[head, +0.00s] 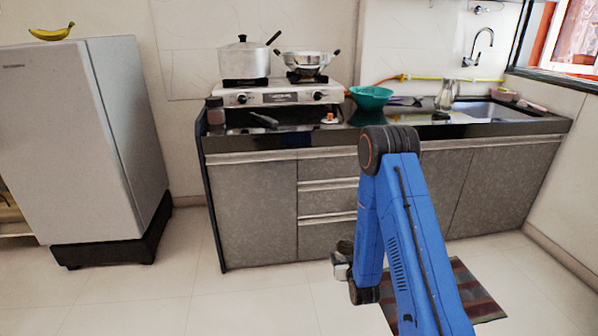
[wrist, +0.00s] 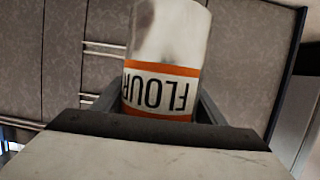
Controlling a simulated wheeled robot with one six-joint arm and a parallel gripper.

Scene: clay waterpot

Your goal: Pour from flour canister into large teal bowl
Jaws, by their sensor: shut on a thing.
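The flour canister (wrist: 172,45) is white with an orange-banded FLOUR label, whose lettering appears upside down in the wrist view. My gripper (wrist: 158,105) is shut on it, with a dark finger on each side. The canister's far end is cut off by the top of the picture. In the head view my arm hangs low in front of the cabinets, and I cannot make out the canister there. The large teal bowl (head: 371,97) stands on the black counter, right of the stove, above and beyond my arm's low end. Its contents cannot be seen.
The stove (head: 277,97) carries a lidded pot (head: 243,60) and a steel pan (head: 307,62). A steel jug (head: 445,96) stands right of the bowl near the sink (head: 490,111). A fridge (head: 75,140) is at left. The floor before the cabinets is open, with a striped mat (head: 468,290).

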